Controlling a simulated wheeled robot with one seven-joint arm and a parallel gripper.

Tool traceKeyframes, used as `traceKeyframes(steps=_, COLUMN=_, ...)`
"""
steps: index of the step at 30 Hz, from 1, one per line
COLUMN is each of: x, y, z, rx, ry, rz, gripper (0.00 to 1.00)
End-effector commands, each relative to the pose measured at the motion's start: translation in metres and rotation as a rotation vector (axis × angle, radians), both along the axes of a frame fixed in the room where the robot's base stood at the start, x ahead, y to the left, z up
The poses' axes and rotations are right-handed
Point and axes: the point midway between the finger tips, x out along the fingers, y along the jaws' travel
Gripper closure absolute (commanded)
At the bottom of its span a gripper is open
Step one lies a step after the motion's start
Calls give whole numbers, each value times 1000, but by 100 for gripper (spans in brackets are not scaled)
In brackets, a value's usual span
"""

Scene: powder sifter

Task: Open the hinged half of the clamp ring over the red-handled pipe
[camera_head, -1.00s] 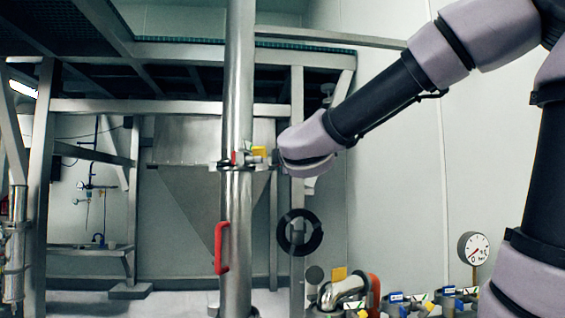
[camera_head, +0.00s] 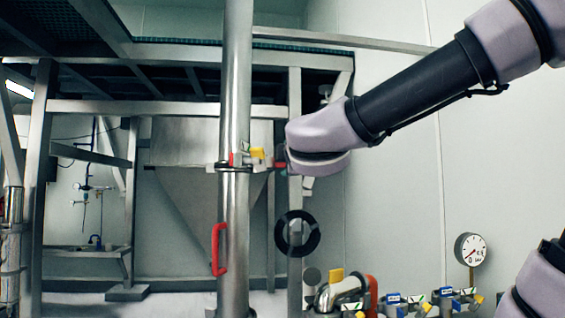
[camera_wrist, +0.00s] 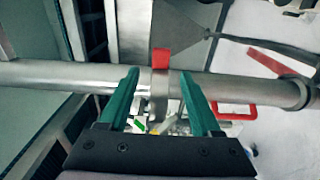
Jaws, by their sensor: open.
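The steel pipe (camera_head: 236,90) with the red handle (camera_head: 218,249) stands upright in the head view and runs crosswise in the wrist view (camera_wrist: 60,75). The clamp ring (camera_head: 230,168) sits around it above the handle, with red and yellow parts at its side. In the wrist view the clamp ring (camera_wrist: 158,95) shows as a narrow band with a red piece (camera_wrist: 161,60), between the green fingers. My gripper (camera_wrist: 159,76) is open, its fingers pointing toward the pipe on either side of the band. I cannot tell whether they touch anything, or whether the hinged half has swung.
A steel frame (camera_head: 295,90) and hopper (camera_head: 185,140) stand behind the pipe. A black ring (camera_head: 297,250) hangs on a post to its right. Valves and bent pipes (camera_head: 345,290) and a gauge (camera_head: 472,249) are low at right. Free air lies right of the pipe.

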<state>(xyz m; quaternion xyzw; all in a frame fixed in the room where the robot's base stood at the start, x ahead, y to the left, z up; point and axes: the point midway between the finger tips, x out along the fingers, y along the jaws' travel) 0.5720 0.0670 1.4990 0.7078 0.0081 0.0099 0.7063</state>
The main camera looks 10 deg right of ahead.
Motion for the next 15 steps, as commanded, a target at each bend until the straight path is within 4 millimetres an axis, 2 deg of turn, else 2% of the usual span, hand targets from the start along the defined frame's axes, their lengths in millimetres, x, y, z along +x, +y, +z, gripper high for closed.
traceKeyframes(steps=3, x=-18, y=-1, z=1, rx=1, ry=-3, rz=0, gripper=35)
traceKeyframes(steps=6, x=-27, y=-1, z=0, rx=1, ry=-1, rz=-1, gripper=35)
traceKeyframes(steps=15, x=-32, y=-2, z=0, rx=0, ry=0, rz=-2, gripper=35)
